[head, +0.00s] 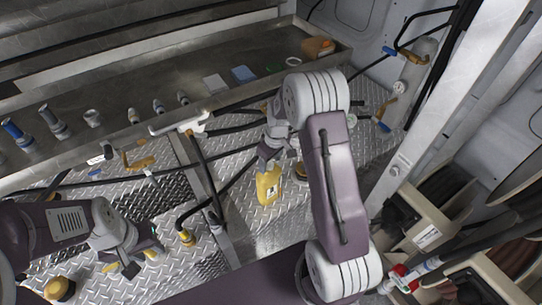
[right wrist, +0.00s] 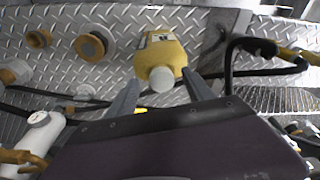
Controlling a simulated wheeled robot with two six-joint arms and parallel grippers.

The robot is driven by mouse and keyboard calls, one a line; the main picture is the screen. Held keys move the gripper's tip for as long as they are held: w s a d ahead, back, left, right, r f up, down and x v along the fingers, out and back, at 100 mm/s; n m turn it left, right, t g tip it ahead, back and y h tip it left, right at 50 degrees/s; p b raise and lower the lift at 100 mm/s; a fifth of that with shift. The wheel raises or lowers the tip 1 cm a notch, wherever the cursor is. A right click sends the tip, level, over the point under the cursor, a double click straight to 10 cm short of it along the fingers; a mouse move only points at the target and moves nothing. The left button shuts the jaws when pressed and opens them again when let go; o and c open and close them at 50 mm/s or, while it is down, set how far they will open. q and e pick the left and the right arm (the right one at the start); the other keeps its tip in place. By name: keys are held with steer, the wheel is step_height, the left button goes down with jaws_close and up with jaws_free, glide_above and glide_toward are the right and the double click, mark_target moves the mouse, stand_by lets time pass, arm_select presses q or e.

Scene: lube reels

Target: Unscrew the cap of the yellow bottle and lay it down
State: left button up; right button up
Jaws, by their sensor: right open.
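The yellow bottle (head: 268,187) stands on the diamond-plate floor below my right gripper (head: 268,158) in the head view. In the right wrist view, the bottle (right wrist: 160,50) is at the top middle, with its pale grey round cap (right wrist: 161,79) facing the camera. My right gripper's two fingers are spread and point toward the bottle, one on each side of the cap in the picture. Contact with the cap cannot be seen. My left gripper (head: 132,262) is at lower left in the head view, away from the bottle; its jaw opening is unclear.
A metal tray (head: 140,140) runs along the back with several fittings, cards and an orange block (head: 318,47). Black hoses cross the floor near the bottle. Hose reels (head: 440,200) stand at the right. A yellow-tipped hose end (head: 187,238) lies left of the bottle.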

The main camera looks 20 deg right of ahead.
steer(key=shift+w+a, duration=0.15)
steer(key=shift+a, duration=0.1)
steer(key=shift+c, duration=1)
steer(key=c, duration=0.5)
steer(key=shift+d, duration=0.1)
jaws_close()
steer(key=shift+d+f+n+b, duration=0.1)
steer(key=shift+f+n+b, duration=0.1)
steer(key=shift+n+b, duration=0.6)
steer(key=n, duration=0.2)
steer(key=shift+n+b, duration=0.4)
steer(key=shift+r+n+y, duration=0.2)
steer(key=shift+n+y, duration=0.1)
steer(key=shift+n, duration=0.1)
